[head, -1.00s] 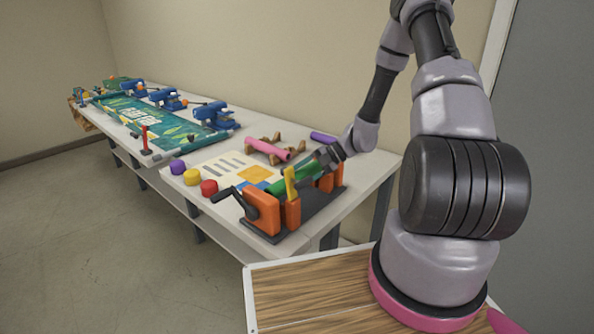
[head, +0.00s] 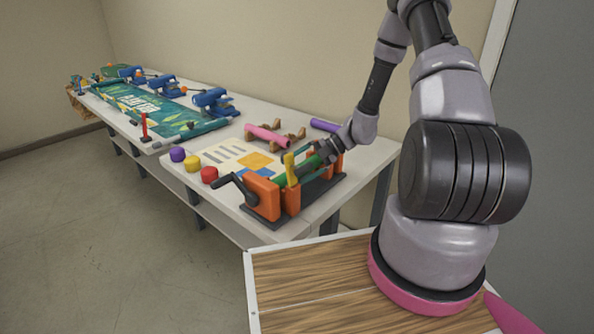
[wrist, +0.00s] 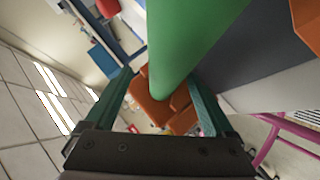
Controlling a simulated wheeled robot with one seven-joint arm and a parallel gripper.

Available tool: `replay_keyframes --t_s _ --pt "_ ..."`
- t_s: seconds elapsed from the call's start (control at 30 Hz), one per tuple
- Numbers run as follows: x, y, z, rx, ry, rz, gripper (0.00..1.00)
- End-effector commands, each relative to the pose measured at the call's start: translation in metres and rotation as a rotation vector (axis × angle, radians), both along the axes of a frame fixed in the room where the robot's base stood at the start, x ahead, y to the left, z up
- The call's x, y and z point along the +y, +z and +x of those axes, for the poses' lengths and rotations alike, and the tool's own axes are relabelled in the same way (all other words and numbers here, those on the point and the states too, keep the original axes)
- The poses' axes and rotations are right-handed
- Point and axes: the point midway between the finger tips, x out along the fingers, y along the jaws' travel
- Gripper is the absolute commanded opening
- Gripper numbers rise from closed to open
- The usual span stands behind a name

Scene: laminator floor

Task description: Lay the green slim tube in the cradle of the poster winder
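The green slim tube (head: 286,182) lies along the orange poster winder (head: 263,198), between its end posts and behind the yellow upright piece (head: 291,170). I cannot tell whether it rests fully in the cradle. My gripper (head: 318,156) is at the tube's far part, from above. In the wrist view the green tube (wrist: 190,40) runs down between the two fingers of my gripper (wrist: 160,75). The fingers stand apart, with a visible gap between the left finger and the tube. My gripper partly hides the tube in the head view.
A pink tube (head: 266,135) lies on a brown stand behind, with a purple tube (head: 323,125) to its right. A printed sheet (head: 225,155) lies flat. Blue machines (head: 213,101) stand farther left.

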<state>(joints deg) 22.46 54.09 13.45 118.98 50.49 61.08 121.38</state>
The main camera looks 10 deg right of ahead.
Motion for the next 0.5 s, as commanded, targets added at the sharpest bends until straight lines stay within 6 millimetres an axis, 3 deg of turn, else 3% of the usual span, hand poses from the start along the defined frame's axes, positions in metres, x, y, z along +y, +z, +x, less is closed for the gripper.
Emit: replay_keyframes --t_s 0.17,0.5 --pt "-0.005 -0.002 -0.004 0.018 -0.005 0.000 0.88" --pt "-0.059 0.032 -0.001 0.004 -0.005 -0.002 0.88"
